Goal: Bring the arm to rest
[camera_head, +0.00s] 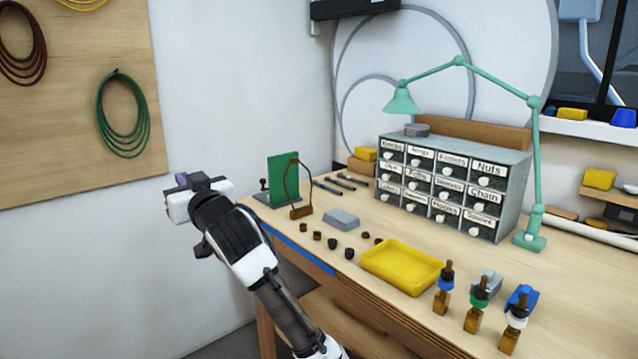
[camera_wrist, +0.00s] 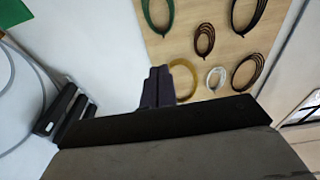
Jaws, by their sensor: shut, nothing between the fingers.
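My gripper (camera_head: 182,181) is raised at the left of the head view, in front of the white wall and left of the workbench (camera_head: 330,250). It is apart from the bench and everything on it. In the wrist view, the two dark fingers of my gripper (camera_wrist: 157,84) are pressed together with nothing between them. They point towards the pegboard wall with coiled cables. My arm is bent, reaching up from the bottom of the head view.
The bench holds a yellow tray (camera_head: 403,267), a drawer cabinet (camera_head: 513,180), a green lamp (camera_head: 538,170), a green upright panel (camera_head: 283,175) and several small parts. Cable coils (camera_head: 122,115) hang on the wooden board (camera_head: 60,150) at left. The wall area around my gripper is clear.

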